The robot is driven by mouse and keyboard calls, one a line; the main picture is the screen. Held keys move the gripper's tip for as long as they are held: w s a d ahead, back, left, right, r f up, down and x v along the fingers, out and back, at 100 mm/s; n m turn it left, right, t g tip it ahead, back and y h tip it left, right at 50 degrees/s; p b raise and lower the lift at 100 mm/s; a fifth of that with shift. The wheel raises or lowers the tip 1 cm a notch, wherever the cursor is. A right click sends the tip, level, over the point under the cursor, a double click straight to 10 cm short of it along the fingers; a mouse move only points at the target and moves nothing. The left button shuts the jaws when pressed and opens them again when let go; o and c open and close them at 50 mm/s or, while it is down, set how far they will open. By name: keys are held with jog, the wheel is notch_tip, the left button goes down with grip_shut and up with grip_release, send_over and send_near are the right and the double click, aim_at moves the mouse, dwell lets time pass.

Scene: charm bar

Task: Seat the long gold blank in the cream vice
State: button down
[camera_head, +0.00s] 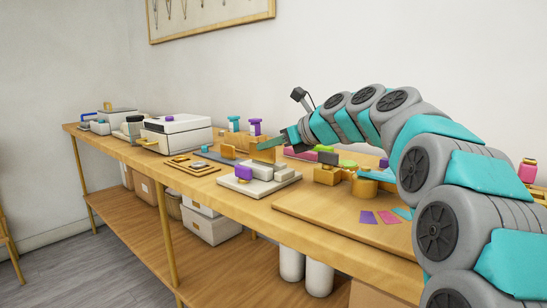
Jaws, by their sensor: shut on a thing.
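My gripper (266,144) shows in the head view above the back half of the bench, reaching in from the right with dark teal fingers. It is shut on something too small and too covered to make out. The cream vice (262,186) appears to be the pale base with cream blocks and a purple knob (243,173), on the bench in front of and below my gripper. I cannot pick out the long gold blank with certainty. Gold-coloured pieces stand just left of and behind my fingertips, and I cannot tell whether one of them is in the fingers.
A wooden rack (237,138) with teal- and purple-topped tools stands behind my gripper. A white box machine (177,134) is further left. A gold block (327,175) with a dark top is to the right. A wooden board (325,215) with coloured cards lies at the front right.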

aim_at(268, 161)
notch_tip(268, 161, down, 3)
jog(key=shift+s+b, duration=0.15)
jog(key=shift+b, duration=0.15)
jog(key=shift+f, duration=0.2)
jog(key=shift+f+p, duration=0.35)
jog(key=c, duration=1)
grip_release()
jog(key=shift+a+f, duration=0.1)
jog(key=shift+a, duration=0.05)
jog(key=shift+o, duration=0.4)
jog(key=shift+r+b, duration=0.25)
jog(key=shift+b, duration=0.1)
jog(key=v, duration=1.1)
jog(key=shift+s+d+r, duration=0.1)
jog(key=shift+d+r, duration=0.15)
jog(key=shift+r, duration=0.15)
jog(key=shift+s+d+r, duration=0.1)
jog(key=shift+s+d, duration=0.05)
jog(key=shift+d, duration=0.25)
jog(key=shift+a, duration=0.1)
